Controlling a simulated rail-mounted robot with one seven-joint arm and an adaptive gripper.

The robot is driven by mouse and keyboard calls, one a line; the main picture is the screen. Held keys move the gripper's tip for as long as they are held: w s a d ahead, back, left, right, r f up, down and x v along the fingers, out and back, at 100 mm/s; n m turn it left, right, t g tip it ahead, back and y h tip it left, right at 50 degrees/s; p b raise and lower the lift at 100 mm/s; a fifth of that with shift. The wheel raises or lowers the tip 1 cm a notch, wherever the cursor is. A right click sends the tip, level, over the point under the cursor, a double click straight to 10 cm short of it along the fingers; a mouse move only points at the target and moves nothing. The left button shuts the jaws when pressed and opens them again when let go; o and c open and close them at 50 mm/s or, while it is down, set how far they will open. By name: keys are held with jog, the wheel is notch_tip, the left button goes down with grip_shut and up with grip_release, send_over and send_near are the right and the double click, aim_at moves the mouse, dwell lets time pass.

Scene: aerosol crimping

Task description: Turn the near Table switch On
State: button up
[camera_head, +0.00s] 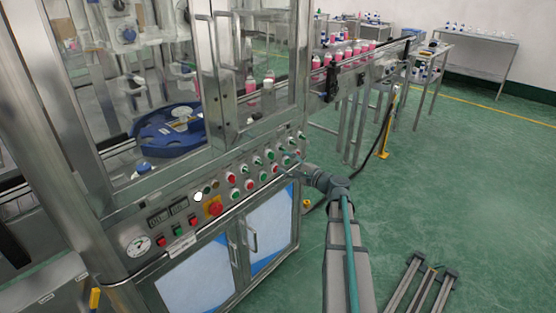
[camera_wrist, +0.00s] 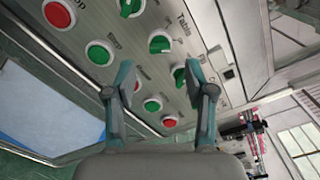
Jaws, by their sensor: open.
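The control panel carries a row of green rotary switches. In the wrist view, a green rotary switch (camera_wrist: 160,43) sits beside the printed word "Table", just beyond and between my fingers. Another green rotary switch (camera_wrist: 179,75) is partly hidden behind my right-hand finger, and a third (camera_wrist: 130,8) is at the top edge. My gripper (camera_wrist: 159,78) is open, with its two fingers spread and nothing between them. In the head view my gripper (camera_head: 288,163) is at the right end of the panel (camera_head: 150,220). I cannot tell whether the fingertips touch the panel.
Red and green push buttons lie around my fingers, including a green one (camera_wrist: 152,105) and a red one (camera_wrist: 58,14). A red emergency button (camera_head: 214,207) sits farther left. Steel cabinet handles (camera_head: 250,236) stick out below the panel. Green floor (camera_head: 440,180) is open on the right.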

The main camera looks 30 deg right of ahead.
jog(key=v, duration=0.6)
jog(key=shift+s, duration=0.1)
dwell(0.3)
jog(key=s+a+f+n+g+h+p, duration=0.1)
jog(key=s+a+f+n+g, duration=0.4)
jog(key=f, duration=0.6)
jog(key=s+a+f+n+g, duration=0.2)
jog(key=s+a+f+g, duration=0.35)
jog(key=f, duration=0.55)
jog(key=s+a+f+n+g+h+p, duration=0.1)
jog(key=s+a+f+n+g, duration=0.45)
jog(key=f, duration=0.55)
jog(key=s+a+f+n+g+h+p, duration=0.1)
jog(key=s+a+f+n+g, duration=0.1)
jog(key=s, duration=0.8)
jog(key=s+a+f+n+g+h+p, duration=0.1)
jog(key=s+a+f, duration=0.4)
jog(key=s, duration=0.6)
jog(key=s+a+f+n+g+h+p, duration=0.1)
jog(key=s+a+f+n+g, duration=0.3)
jog(key=s, duration=0.6)
jog(key=shift+s+a+h+p, duration=0.25)
jog(key=shift+a+h+p, duration=0.1)
jog(key=shift+h, duration=0.55)
jog(key=shift+f, duration=0.1)
